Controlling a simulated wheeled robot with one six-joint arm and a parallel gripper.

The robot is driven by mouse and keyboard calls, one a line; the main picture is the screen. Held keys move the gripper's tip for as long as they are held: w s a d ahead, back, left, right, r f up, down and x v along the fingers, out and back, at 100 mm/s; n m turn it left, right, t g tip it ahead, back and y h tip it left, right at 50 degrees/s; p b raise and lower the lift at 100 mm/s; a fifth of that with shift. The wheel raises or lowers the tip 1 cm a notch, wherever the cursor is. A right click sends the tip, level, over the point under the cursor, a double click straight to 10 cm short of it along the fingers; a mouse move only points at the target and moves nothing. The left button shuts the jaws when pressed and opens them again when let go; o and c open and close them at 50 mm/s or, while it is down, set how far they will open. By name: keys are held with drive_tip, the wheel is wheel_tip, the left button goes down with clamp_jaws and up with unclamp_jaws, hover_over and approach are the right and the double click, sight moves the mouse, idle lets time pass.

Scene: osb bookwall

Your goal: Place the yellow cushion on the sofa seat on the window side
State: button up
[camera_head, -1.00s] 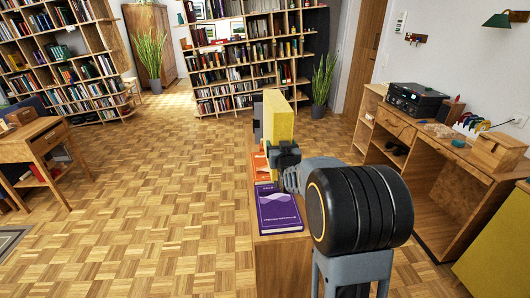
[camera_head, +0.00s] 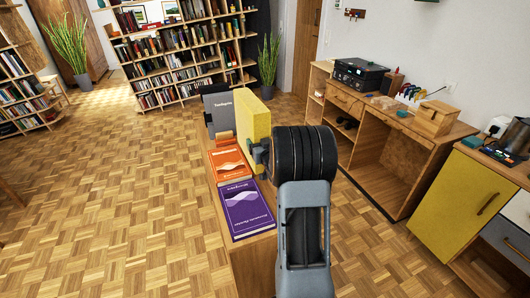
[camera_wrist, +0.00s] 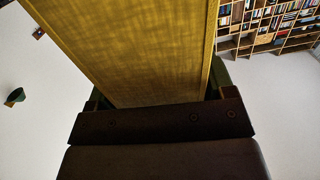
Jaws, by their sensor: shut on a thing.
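The yellow cushion (camera_head: 253,128) is held upright by my gripper (camera_head: 260,157), just to the right of a narrow wooden unit with books on top. In the wrist view the cushion (camera_wrist: 140,50) fills the middle, with the dark gripper body (camera_wrist: 160,125) shut across its lower end. My arm hides part of the gripper in the head view. No sofa shows in either current view.
A purple book (camera_head: 248,209), an orange book (camera_head: 229,163) and a grey item (camera_head: 218,110) rest on the wooden unit. A desk (camera_head: 385,160) and yellow cabinet (camera_head: 461,208) stand right. Bookshelves (camera_head: 165,65) and plants are behind.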

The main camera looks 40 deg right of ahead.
drive_tip(key=shift+s+d+f+p, duration=0.15)
drive_tip(key=shift+d+f, duration=0.25)
drive_tip(key=shift+f, duration=0.55)
drive_tip(key=shift+s+d+f+p, duration=0.1)
drive_tip(key=shift+d+f, duration=0.25)
drive_tip(key=shift+f, duration=0.6)
drive_tip(key=shift+s+d+f+p, duration=0.15)
drive_tip(key=shift+d+f, duration=0.25)
drive_tip(key=shift+f, duration=0.55)
drive_tip(key=shift+w, duration=0.1)
drive_tip(key=o, duration=1.1)
